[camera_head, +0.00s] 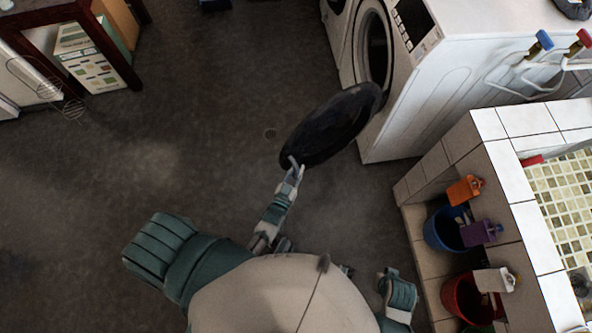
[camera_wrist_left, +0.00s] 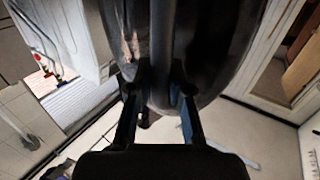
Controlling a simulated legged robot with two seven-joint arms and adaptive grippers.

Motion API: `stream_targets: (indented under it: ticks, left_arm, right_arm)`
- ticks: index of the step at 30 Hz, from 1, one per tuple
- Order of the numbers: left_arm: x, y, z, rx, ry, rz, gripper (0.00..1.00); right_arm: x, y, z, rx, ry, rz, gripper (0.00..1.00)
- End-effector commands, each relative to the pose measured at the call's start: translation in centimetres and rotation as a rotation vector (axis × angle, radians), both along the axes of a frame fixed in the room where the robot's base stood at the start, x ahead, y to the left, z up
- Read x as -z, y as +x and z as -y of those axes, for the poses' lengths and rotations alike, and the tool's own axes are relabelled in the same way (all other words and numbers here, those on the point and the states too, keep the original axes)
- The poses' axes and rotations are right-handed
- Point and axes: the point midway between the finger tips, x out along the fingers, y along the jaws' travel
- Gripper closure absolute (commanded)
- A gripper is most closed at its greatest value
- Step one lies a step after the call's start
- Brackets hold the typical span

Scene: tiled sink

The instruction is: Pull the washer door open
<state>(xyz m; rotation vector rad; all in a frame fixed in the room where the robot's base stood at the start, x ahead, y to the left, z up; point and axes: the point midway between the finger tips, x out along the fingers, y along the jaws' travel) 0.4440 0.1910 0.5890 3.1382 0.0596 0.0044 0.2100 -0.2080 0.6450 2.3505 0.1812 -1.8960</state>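The white washer (camera_head: 455,60) stands at the top right in the head view, its round drum opening (camera_head: 377,48) uncovered. Its dark round door (camera_head: 335,125) stands swung well out from the front, towards me. My left gripper (camera_head: 291,165) is at the door's free edge, the end farthest from the washer. In the left wrist view the fingers of my left gripper (camera_wrist_left: 159,88) lie on either side of the door's rim (camera_wrist_left: 161,40). The dark surfaces hide whether both fingers press on it. My right gripper is not in view.
A tiled sink counter (camera_head: 535,225) is on the right, with a blue bucket (camera_head: 436,236) and a red bucket (camera_head: 458,300) on its lower shelf. A dark wooden table (camera_head: 40,15) is at the top left. The floor (camera_head: 150,130) left of the door is clear.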

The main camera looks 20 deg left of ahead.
Motion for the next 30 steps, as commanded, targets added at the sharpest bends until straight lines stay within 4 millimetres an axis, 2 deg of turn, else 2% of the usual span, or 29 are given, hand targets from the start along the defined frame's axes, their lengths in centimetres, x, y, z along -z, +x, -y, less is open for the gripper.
stream_targets:
  ticks: [1,2,3,11,14,17,24,30]
  left_arm:
    - [-0.2,0.2,0.1,0.001,-0.002,0.004,0.65]
    - [-0.2,0.1,0.1,0.001,-0.002,0.004,0.58]
    - [-0.1,0.1,0.1,0.001,-0.002,0.003,0.57]
    - [0.0,-0.1,0.0,-0.001,-0.002,-0.001,0.57]
    - [0.1,-0.8,0.0,-0.001,-0.001,-0.003,0.57]
    - [0.2,-2.4,0.1,-0.001,-0.002,-0.004,0.57]
    - [0.3,-7.8,0.4,0.0,-0.001,-0.006,0.57]
    - [0.2,-10.9,0.6,0.0,0.0,-0.002,0.57]
  right_arm:
    - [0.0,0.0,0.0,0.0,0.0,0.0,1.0]
    - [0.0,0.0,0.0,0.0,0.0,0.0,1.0]
    - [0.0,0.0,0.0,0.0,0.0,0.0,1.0]
    - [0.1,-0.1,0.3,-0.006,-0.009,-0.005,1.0]
    - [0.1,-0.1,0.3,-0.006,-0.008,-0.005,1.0]
    - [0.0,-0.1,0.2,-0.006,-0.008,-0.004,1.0]
    - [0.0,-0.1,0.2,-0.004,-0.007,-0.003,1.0]
    - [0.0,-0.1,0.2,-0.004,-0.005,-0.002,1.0]
